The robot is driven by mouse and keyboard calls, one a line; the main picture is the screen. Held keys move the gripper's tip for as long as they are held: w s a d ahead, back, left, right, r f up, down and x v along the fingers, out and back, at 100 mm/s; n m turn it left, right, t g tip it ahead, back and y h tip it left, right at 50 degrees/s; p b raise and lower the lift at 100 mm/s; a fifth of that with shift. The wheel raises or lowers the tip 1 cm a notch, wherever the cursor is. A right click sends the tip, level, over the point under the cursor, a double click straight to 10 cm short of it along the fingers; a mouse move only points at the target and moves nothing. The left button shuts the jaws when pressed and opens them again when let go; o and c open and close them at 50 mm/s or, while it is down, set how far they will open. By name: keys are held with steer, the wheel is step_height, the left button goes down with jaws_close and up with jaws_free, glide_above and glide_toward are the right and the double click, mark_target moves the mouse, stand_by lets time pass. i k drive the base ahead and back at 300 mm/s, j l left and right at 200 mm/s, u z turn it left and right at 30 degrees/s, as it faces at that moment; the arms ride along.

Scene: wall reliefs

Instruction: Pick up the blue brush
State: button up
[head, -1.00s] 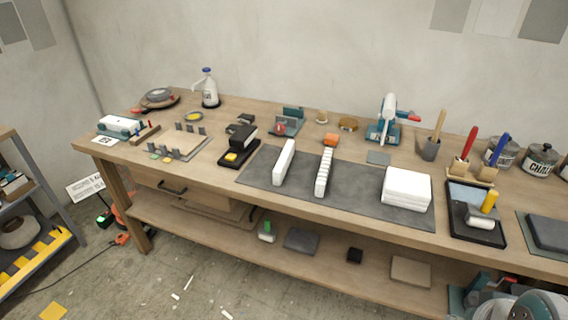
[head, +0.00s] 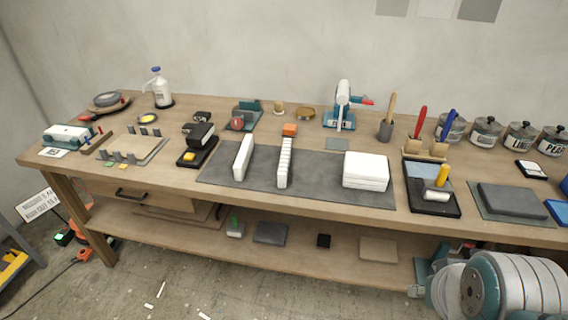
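The blue brush (head: 449,124) stands upright, slightly tilted, in a small wooden holder (head: 438,151) toward the right back of the workbench. The red brush (head: 420,122) stands just left of it in a similar holder. The lower parts of both brushes are hidden by the holders. My gripper is not in view; only a rounded teal and grey part of my arm (head: 510,287) shows at the lower right, in front of the bench.
The bench (head: 225,192) is crowded. A black tray (head: 433,207) with a yellow-handled roller lies in front of the brushes. Labelled tins (head: 486,132) stand behind to the right, a dark cup (head: 385,131) to the left. A white block stack (head: 366,170) sits on the grey mat.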

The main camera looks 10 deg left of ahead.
mark_target(451, 115)
steer(key=u, duration=1.55)
steer(key=z, duration=1.55)
steer(key=i+l, duration=0.55)
steer(key=i, duration=0.15)
steer(key=i+l, duration=0.55)
steer(key=i, duration=0.15)
